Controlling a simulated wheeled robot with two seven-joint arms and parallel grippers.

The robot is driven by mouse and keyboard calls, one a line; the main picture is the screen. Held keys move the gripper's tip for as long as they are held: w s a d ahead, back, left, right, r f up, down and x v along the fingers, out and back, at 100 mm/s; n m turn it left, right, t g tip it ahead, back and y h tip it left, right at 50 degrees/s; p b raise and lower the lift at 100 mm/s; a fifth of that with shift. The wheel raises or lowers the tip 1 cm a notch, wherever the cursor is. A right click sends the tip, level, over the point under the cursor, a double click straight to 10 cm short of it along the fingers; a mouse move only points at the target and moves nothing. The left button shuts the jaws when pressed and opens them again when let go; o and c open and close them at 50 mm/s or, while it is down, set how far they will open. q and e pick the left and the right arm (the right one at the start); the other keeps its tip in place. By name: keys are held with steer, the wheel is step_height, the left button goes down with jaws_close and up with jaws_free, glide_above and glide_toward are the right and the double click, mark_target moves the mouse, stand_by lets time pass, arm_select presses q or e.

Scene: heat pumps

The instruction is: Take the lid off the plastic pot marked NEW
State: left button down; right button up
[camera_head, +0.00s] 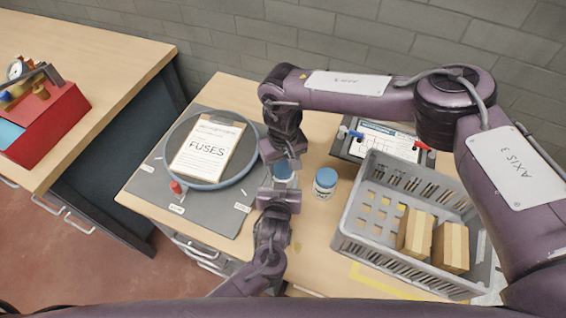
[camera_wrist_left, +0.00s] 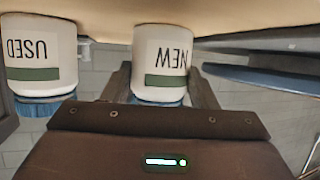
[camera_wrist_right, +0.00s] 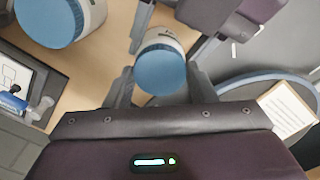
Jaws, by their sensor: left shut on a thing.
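The white pot marked NEW (camera_wrist_left: 162,55) has a blue lid (camera_wrist_right: 160,70) and is upright. It shows between my two grippers in the head view (camera_head: 283,171). My left gripper (camera_wrist_left: 160,90) is shut on the NEW pot from the near side. My right gripper (camera_wrist_right: 160,85) is open, its fingers on either side of the blue lid, coming from the far side. Whether its fingers touch the lid I cannot tell. The pot marked USED (camera_wrist_left: 38,50), also with a blue lid, stands just right of it in the head view (camera_head: 325,184).
A grey crate (camera_head: 345,240) with brown boxes stands at the right. A clipboard marked FUSES (camera_head: 207,148) lies inside a blue-grey ring on a grey mat (camera_head: 225,215) at the left. A dark case (camera_head: 345,150) with a sheet is behind the pots. A red toolbox (camera_head: 50,125) stands on another bench.

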steer(key=shift+c, duration=0.7)
steer(key=n, duration=1.9)
steer(key=shift+r+n, duration=0.1)
steer(key=shift+n, duration=0.3)
steer(key=n, duration=0.6)
steer(key=shift+w+n, duration=0.1)
steer(key=shift+n, duration=0.2)
steer(key=n, duration=0.6)
steer(key=shift+n, duration=0.4)
steer(key=n, duration=1.4)
steer(key=shift+r, duration=0.1)
steer(key=n, duration=0.6)
steer(key=shift+n, duration=0.3)
